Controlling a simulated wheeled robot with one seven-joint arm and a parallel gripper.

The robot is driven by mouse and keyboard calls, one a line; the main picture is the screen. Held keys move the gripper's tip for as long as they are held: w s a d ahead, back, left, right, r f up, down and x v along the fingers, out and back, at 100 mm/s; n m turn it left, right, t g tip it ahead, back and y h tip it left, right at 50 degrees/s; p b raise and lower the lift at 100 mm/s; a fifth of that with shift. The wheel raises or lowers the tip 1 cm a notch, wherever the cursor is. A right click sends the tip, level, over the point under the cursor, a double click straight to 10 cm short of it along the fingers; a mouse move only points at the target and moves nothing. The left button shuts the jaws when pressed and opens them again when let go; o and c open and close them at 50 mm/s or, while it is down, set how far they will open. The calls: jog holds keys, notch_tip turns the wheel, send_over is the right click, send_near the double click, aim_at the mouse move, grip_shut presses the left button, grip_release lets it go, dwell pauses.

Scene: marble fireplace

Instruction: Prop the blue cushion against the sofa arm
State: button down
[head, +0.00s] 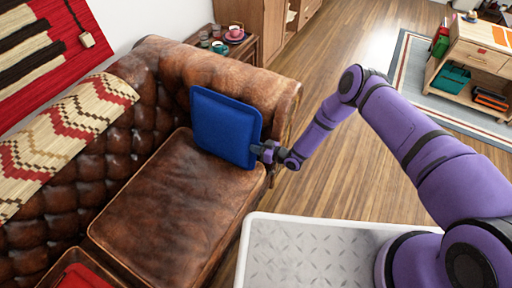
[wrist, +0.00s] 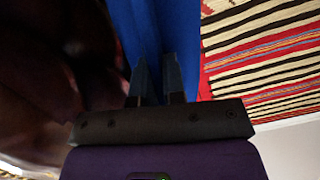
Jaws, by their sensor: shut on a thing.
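The blue cushion (head: 225,127) stands nearly upright on the brown leather sofa seat, leaning toward the tufted sofa arm (head: 233,81) behind it. Its lower edge is at the seat; I cannot tell how firmly its back touches the arm. My gripper (head: 262,151) is shut on the cushion's right edge, low down. In the wrist view the blue cushion (wrist: 150,28) runs up between and beyond the fingers of my gripper (wrist: 156,80).
The sofa seat (head: 165,205) is bare in front of the cushion. A woven throw (head: 70,135) lies over the sofa back. A side table with cups (head: 233,35) stands behind the sofa arm. A red item (head: 80,277) lies at the lower left.

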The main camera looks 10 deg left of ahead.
jog(key=shift+w+d, duration=0.3)
jog(key=shift+w, duration=0.4)
jog(key=c, duration=1.1)
grip_release()
jog(key=shift+d, duration=0.15)
jog(key=shift+s+f+v, duration=0.1)
jog(key=shift+f+v, duration=0.2)
jog(key=shift+v, duration=1.1)
jog(key=shift+s+f+v, duration=0.1)
jog(key=shift+f+v, duration=0.2)
jog(key=shift+v, duration=1.15)
jog(key=shift+s+f+v, duration=0.15)
jog(key=shift+f+v, duration=0.15)
jog(key=shift+v, duration=1.1)
